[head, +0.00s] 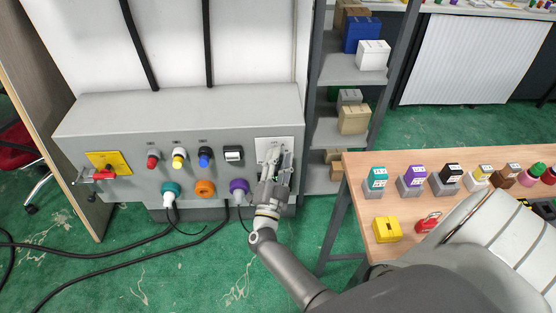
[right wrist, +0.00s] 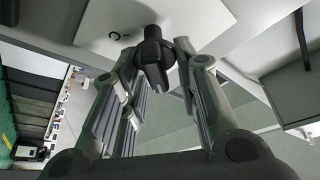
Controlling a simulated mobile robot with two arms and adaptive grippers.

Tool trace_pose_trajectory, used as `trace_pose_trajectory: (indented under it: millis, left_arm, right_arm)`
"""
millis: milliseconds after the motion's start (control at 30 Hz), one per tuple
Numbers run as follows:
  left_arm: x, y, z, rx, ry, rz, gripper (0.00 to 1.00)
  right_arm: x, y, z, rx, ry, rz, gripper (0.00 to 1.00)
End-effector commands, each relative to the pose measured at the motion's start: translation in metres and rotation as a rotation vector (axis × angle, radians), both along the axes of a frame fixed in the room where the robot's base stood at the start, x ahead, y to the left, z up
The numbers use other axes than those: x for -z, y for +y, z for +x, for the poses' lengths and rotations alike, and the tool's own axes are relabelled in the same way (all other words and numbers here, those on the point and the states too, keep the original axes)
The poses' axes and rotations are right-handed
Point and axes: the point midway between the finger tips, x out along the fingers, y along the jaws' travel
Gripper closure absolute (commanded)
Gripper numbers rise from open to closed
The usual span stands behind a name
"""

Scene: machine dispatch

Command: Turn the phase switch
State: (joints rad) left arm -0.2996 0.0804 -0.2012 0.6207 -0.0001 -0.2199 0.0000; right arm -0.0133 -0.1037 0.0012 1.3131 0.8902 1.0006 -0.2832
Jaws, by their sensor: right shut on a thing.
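The phase switch is a black rotary knob (right wrist: 152,62) on a white plate (head: 264,143) at the right end of the grey machine's front panel. In the right wrist view the plate (right wrist: 95,22) carries a small printed mark left of the knob. My right gripper (head: 278,158) is at the plate, and its fingers hide most of the knob in the head view. In the right wrist view the gripper (right wrist: 157,66) has one finger on each side of the knob and is shut on it. My left gripper is not in view.
The panel (head: 120,140) also has a yellow-backed red switch (head: 103,173), red, yellow and blue buttons (head: 179,160), and teal, orange and purple sockets (head: 204,188). A wooden table (head: 345,162) with labelled plugs and a yellow block (head: 387,229) stands right. A shelf (head: 337,72) stands behind.

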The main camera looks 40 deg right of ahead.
Motion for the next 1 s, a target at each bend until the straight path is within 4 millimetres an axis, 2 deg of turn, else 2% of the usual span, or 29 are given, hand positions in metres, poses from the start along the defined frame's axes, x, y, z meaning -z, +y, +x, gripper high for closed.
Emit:
trace_pose_trajectory:
  millis: [300, 733, 767, 1000]
  left_arm:
    - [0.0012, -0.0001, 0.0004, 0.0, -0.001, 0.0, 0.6]
    - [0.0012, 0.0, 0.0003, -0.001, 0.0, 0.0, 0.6]
    - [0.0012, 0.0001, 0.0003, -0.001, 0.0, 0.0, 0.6]
    - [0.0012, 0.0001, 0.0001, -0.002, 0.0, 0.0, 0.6]
  right_arm:
    - [0.0028, -0.0007, -0.0014, 0.001, -0.043, 0.077, 0.95]
    - [0.0031, -0.0007, -0.0014, 0.001, -0.047, 0.085, 0.95]
    - [0.0031, -0.0007, -0.0014, 0.001, -0.047, 0.085, 0.68]
    - [0.0023, -0.0008, -0.0011, 0.001, -0.048, 0.084, 0.66]
